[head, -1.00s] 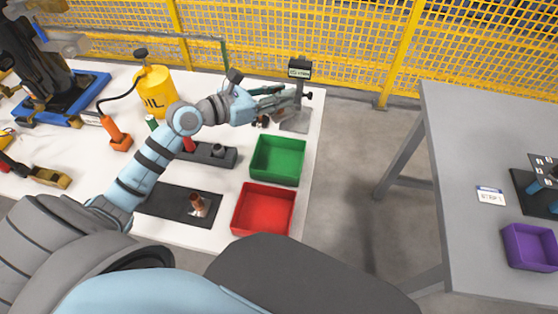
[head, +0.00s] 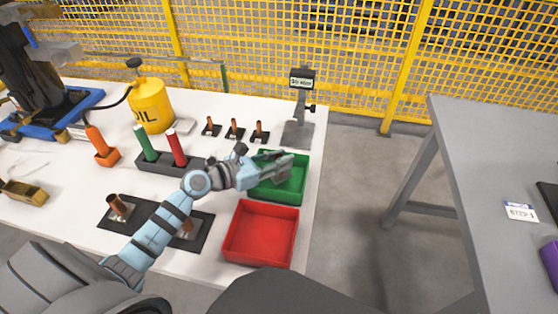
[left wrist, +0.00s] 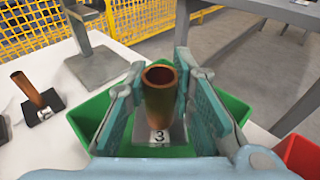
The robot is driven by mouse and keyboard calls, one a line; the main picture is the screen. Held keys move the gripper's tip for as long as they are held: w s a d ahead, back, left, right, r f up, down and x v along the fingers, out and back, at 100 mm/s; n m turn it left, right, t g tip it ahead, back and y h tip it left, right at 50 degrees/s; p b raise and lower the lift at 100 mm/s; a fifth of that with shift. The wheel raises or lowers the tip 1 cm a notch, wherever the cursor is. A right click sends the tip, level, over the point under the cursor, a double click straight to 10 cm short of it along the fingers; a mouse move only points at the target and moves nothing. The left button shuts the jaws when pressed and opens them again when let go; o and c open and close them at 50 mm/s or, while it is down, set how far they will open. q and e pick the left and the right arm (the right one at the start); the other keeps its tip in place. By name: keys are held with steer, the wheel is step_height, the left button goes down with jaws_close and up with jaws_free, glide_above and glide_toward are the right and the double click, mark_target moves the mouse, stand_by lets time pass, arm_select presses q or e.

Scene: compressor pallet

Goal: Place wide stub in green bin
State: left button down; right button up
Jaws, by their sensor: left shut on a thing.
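The copper tube stub (left wrist: 160,100) stands upright between the fingers of my left gripper (left wrist: 162,105) in the left wrist view. Its square base bears the number 3. My left gripper (head: 282,167) is shut on this stub and is over the green bin (head: 290,200), which also shows around the fingers in the left wrist view (left wrist: 92,112). I cannot tell whether the base touches the bin floor. The stub is hidden by the gripper in the head view. My right gripper is not in view.
A red bin (head: 262,234) sits in front of the green one. Three small copper stubs on black bases, one of them here (head: 235,130), stand behind, beside a grey stand (head: 300,130). A black mat (head: 150,215) lies left. A grey table (head: 480,170) stands right, across a gap.

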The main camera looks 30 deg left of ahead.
arm_select(q)
steer(key=shift+f+b, duration=0.3)
steer(key=shift+f, duration=0.3)
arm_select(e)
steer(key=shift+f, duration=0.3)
arm_select(q)
steer(key=c, duration=1.4)
jaws_free()
